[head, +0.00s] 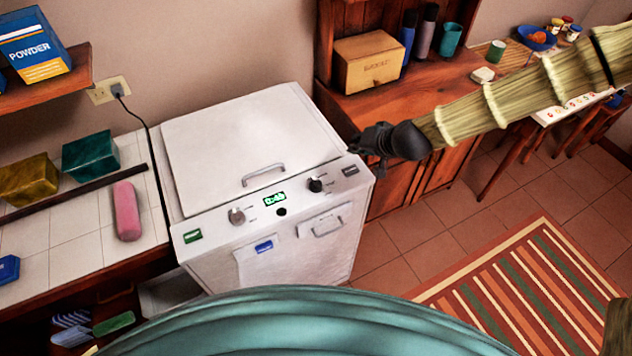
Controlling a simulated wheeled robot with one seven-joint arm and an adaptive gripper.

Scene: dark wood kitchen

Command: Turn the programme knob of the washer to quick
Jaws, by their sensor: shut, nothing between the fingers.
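The washer (252,180) is a white box with a closed lid and a silver lid handle. Its sloping front panel carries a grey knob (237,216) on the left and a black knob (315,184) on the right, with a lit green display (275,199) between them. I cannot tell which is the programme knob; the markings around both are too small to read. My gripper (359,147) is dark, shut and empty. In the picture it sits just beyond the washer's right edge, up and right of the black knob, apart from both knobs.
A wooden cabinet (420,90) with a yellow box (369,60) and bottles stands behind my gripper. A tiled counter (80,225) with a pink bar (127,210) is at left. A striped rug (530,290) covers floor at right. A black cord hangs left of the washer.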

